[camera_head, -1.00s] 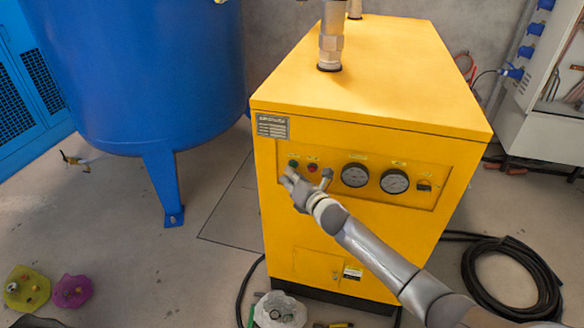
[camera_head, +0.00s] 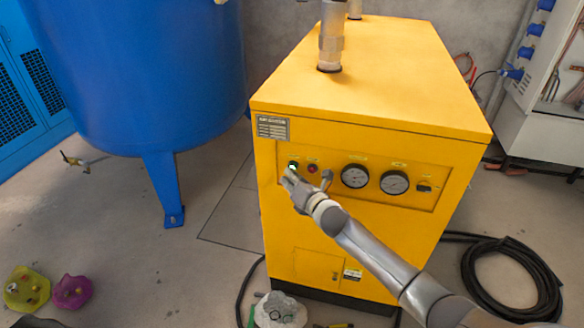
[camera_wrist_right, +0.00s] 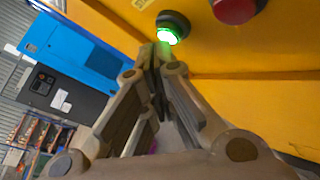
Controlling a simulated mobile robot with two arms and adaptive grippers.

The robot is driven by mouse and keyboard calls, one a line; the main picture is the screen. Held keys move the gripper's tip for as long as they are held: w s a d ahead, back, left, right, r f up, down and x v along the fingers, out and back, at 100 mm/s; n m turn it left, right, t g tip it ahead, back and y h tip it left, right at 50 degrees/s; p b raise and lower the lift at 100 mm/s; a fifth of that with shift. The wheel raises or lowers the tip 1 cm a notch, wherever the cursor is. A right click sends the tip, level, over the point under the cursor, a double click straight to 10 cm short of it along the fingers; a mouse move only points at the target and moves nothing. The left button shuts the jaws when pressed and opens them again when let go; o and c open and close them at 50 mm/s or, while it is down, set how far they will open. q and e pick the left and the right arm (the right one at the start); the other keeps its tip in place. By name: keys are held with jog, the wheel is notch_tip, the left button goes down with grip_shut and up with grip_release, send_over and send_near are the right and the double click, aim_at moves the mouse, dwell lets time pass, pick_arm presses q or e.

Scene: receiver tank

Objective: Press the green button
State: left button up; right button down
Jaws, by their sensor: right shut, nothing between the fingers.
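The green button (camera_wrist_right: 168,33) is on the front panel of a yellow machine (camera_head: 330,222). It glows bright green in the right wrist view and shows as a small lit spot (camera_head: 293,166) in the head view. My right gripper (camera_wrist_right: 154,50) is shut and empty, its fingertips right at the lower edge of the button. I cannot tell for sure whether they touch it. In the head view the right gripper (camera_head: 288,178) is just below the button. My left gripper is not in view.
A red button (camera_wrist_right: 234,8) sits just right of the green one. Two round gauges (camera_head: 355,176) are further right on the panel. A blue tank (camera_head: 140,75) stands to the left. A black hose (camera_head: 512,280) lies coiled on the floor at the right.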

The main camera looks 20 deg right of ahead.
jog(key=shift+s+a, duration=0.25)
jog(key=shift+s, duration=0.15)
jog(key=shift+s, duration=0.1)
jog(key=shift+s+a+p, duration=0.4)
jog(key=shift+s+a, duration=0.3)
jog(key=shift+s, duration=0.3)
jog(key=shift+s+a+p, duration=0.4)
jog(key=shift+s+a, duration=0.3)
jog(key=shift+s, duration=0.3)
